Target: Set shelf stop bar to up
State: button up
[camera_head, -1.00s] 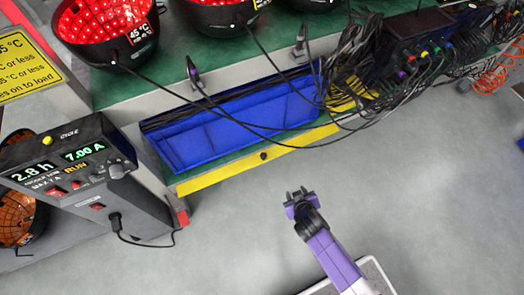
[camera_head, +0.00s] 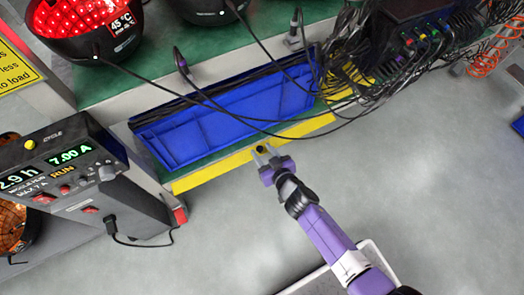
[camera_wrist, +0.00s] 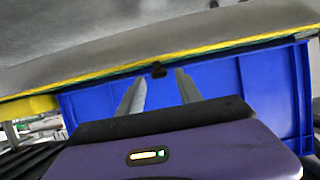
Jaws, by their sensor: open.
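The shelf stop bar is the yellow strip (camera_head: 215,170) along the front edge of the lower green shelf. In the wrist view the yellow bar (camera_wrist: 220,47) crosses the upper part of the picture. A small black knob (camera_head: 260,149) sits on its front; it also shows in the wrist view (camera_wrist: 158,69). My gripper (camera_head: 264,152) is open and empty, right at the knob. In the wrist view my gripper (camera_wrist: 160,80) has one finger on each side of the knob, which appears at or just beyond the fingertips. I cannot tell whether they touch it.
A blue bin (camera_head: 225,122) lies tilted on the shelf behind the bar, with black cables hanging over it. A cycle control box (camera_head: 95,185) stands at the left. A cable bundle (camera_head: 350,85) hangs at the right.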

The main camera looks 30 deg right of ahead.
jog(key=shift+w+f, duration=0.2)
jog(key=shift+w, duration=0.15)
grip_shut()
jog(key=shift+w+d+r+g+p, duration=0.15)
jog(key=shift+r+g+p, duration=0.15)
jog(key=shift+p, duration=0.9)
